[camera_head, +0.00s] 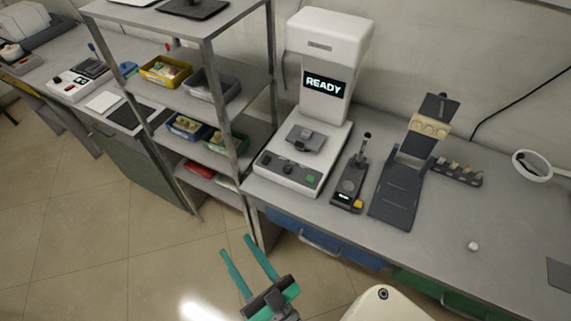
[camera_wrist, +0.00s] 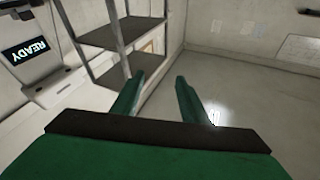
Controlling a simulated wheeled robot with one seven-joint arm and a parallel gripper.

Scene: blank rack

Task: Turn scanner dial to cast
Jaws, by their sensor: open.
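The scanner (camera_head: 328,50) is a tall white machine on the bench, with a dark screen (camera_head: 324,85) reading READY. Its base front (camera_head: 287,176) carries a dark dial (camera_head: 288,168), a green button and another small control. The dial's setting is too small to read. A grey fixture (camera_head: 306,138) sits on the base. My gripper (camera_head: 247,250) has green fingers, spread apart and empty, over the floor in front of the bench, well away from the scanner. In the wrist view the scanner's READY screen (camera_wrist: 26,52) shows at the left, beyond my gripper (camera_wrist: 157,88).
A metal shelf rack (camera_head: 240,95) with several coloured bins stands left of the scanner. A small dark device (camera_head: 349,184) and a dark stand (camera_head: 398,190) are to its right. A magnifier (camera_head: 531,165) is farther right. The floor (camera_head: 150,250) in front is clear.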

